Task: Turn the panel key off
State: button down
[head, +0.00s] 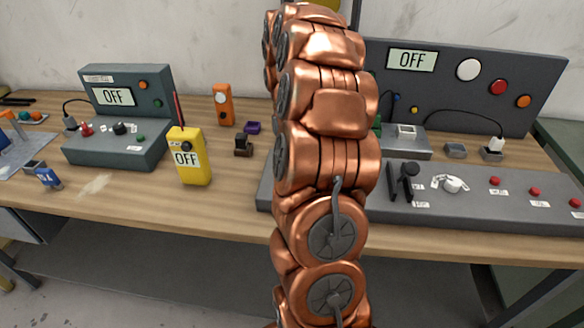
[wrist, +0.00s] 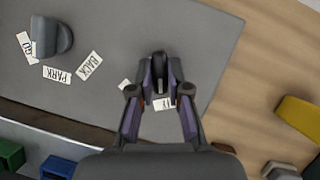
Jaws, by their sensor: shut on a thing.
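The panel key (wrist: 160,70) is a dark upright piece on the grey panel (wrist: 105,22) in the wrist view. My gripper (wrist: 160,75) is shut on it, with a purple-lined finger on each side. White labels beside the key are partly covered by the fingers, so I cannot read them fully. In the head view my copper arm hides the key and my gripper. The same low grey panel (head: 480,212) shows right of the arm there.
A grey knob (wrist: 50,38) with labels including PARK and BACK stands on the panel. A black lever (head: 405,182), a white knob (head: 452,184) and red buttons are on its right part. A yellow meter (head: 188,158) stands left of my arm. Bare wooden tabletop (head: 240,205) lies in front.

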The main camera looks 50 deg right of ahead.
jog(key=shift+n+h, duration=0.5)
jog(key=shift+n, duration=0.6)
jog(key=shift+b, duration=0.3)
jog(key=c, duration=1.1)
grip_release()
jog(key=shift+w+r, duration=0.1)
jog(key=v, duration=0.7)
jog(key=shift+w+r, duration=0.1)
jog(key=shift+a, duration=0.1)
